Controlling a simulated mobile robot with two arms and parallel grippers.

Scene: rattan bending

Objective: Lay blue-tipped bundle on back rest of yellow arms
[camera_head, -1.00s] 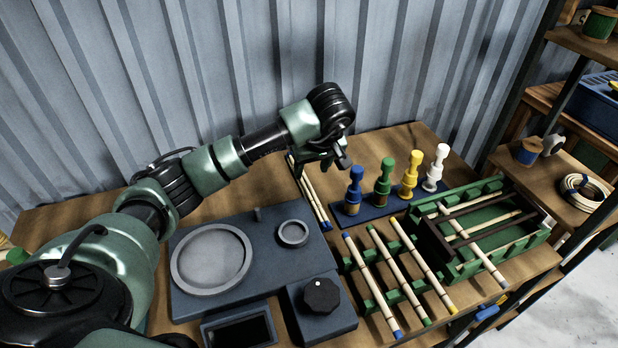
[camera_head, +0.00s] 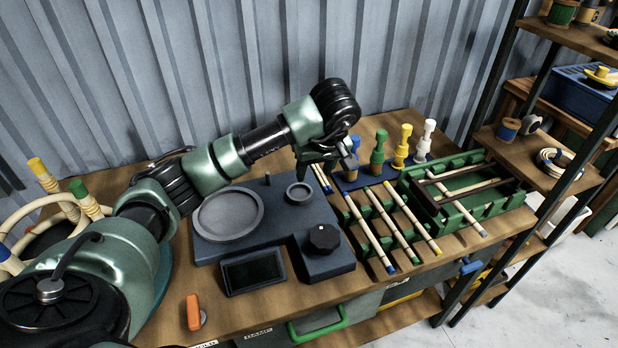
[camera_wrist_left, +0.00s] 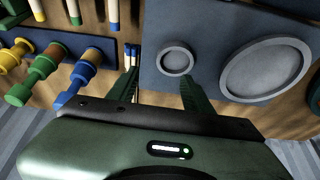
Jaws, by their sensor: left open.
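My left gripper (camera_head: 322,168) is open and points down behind the grey device. In the left wrist view its two fingers (camera_wrist_left: 160,88) are spread apart. Slim blue-tipped sticks, a bundle (camera_head: 322,178), lie on the table near it; in the wrist view their blue ends (camera_wrist_left: 132,48) show by the left finger, which hides part of them. I cannot tell how they sit between the fingers. At the far left are pale bent rattan pieces with a yellow-capped post (camera_head: 38,168) and a green-capped post (camera_head: 78,188). No back rest with yellow arms shows clearly. My right gripper is not in view.
The grey device (camera_head: 270,220) with round plates stands before the gripper. Blue, green, yellow and white pegs stand on a blue base (camera_head: 350,182). A green rack with three rods (camera_head: 400,225) and a green tray (camera_head: 490,205) are to the right. An orange-handled item (camera_head: 194,312) lies in front.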

